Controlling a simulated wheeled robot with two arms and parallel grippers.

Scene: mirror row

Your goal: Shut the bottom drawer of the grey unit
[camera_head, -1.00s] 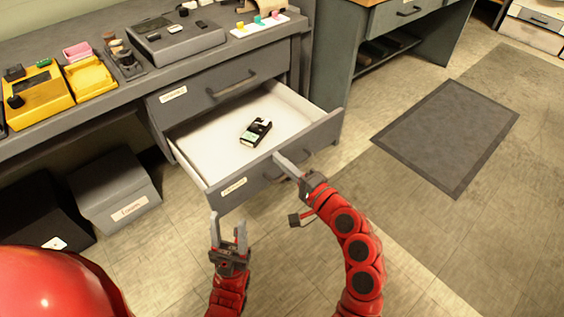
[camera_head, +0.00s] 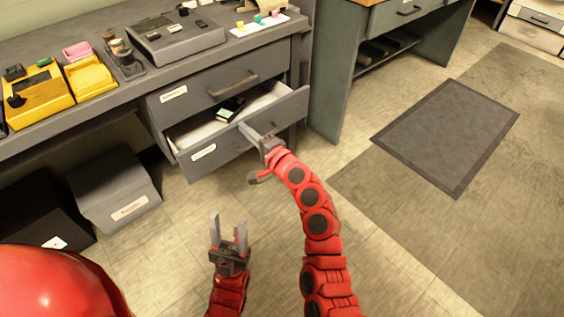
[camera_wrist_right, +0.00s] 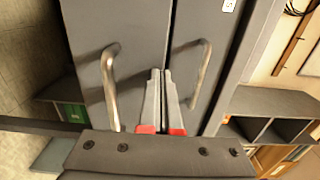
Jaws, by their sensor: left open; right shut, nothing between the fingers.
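The grey unit's bottom drawer (camera_head: 208,152) is partly open, with its white inside (camera_head: 196,130) and a small dark item with a pale green label (camera_head: 230,108) showing. My right gripper (camera_head: 256,133) is shut and empty, its fingertips at the drawer's front panel. In the right wrist view the shut fingers (camera_wrist_right: 160,88) point at the drawer fronts, between two bar handles; I cannot tell there whether they touch. The top drawer (camera_head: 205,88) above is shut. My left gripper (camera_head: 229,228) is open and empty over the floor, in front of the unit and apart from it.
Grey boxes (camera_head: 112,186) stand on the floor under the counter at left. The counter holds a yellow device (camera_head: 38,95) and other equipment. A second bench (camera_head: 345,75) stands to the right. A dark mat (camera_head: 448,135) lies on open floor.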

